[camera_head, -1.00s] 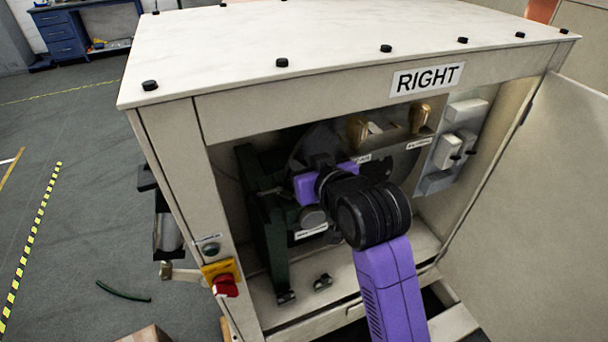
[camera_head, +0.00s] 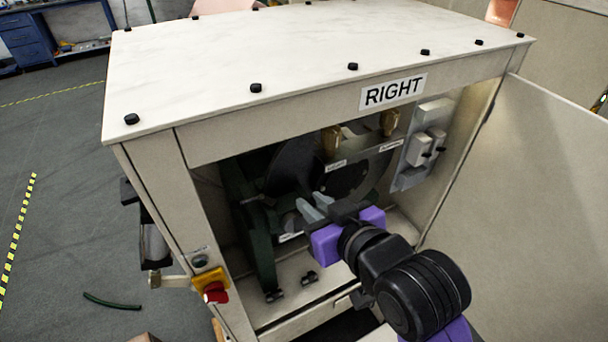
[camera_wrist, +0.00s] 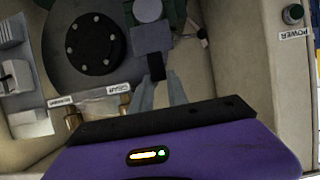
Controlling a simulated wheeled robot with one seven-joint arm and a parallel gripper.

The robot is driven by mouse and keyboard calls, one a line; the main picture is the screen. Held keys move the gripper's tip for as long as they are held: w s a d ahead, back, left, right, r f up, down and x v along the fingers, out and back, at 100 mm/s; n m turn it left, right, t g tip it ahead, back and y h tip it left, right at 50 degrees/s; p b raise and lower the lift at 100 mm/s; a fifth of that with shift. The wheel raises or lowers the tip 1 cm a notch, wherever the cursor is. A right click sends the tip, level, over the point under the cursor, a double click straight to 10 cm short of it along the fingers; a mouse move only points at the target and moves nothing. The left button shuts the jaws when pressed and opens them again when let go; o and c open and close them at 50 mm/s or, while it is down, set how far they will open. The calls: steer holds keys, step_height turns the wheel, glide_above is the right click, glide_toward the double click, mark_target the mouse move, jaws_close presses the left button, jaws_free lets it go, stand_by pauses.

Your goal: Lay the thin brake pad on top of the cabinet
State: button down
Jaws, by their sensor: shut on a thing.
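The cabinet (camera_head: 290,62) has a flat, pale, marbled top with black knobs along its edges. Its front is open below the RIGHT label. In the wrist view my gripper (camera_wrist: 161,84) is shut on a small dark piece, which looks like the thin brake pad (camera_wrist: 157,66). In the head view I cannot make out the pad at the fingertips.
Inside the cabinet are a dark round disc (camera_wrist: 92,42), a green frame (camera_head: 258,235) and brass fittings (camera_head: 331,140). An open door (camera_head: 520,190) stands at the right. A red switch (camera_head: 214,292) juts out at the front left. The cabinet top is clear in its middle.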

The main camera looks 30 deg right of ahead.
steer(key=shift+p+v, duration=1.05)
steer(key=shift+p, duration=0.1)
steer(key=shift+s+f+p, duration=0.2)
steer(key=shift+s+p, duration=0.2)
steer(key=shift+s, duration=0.3)
steer(key=shift+s+f+p, duration=0.2)
steer(key=shift+s+p, duration=0.2)
steer(key=shift+s, duration=0.3)
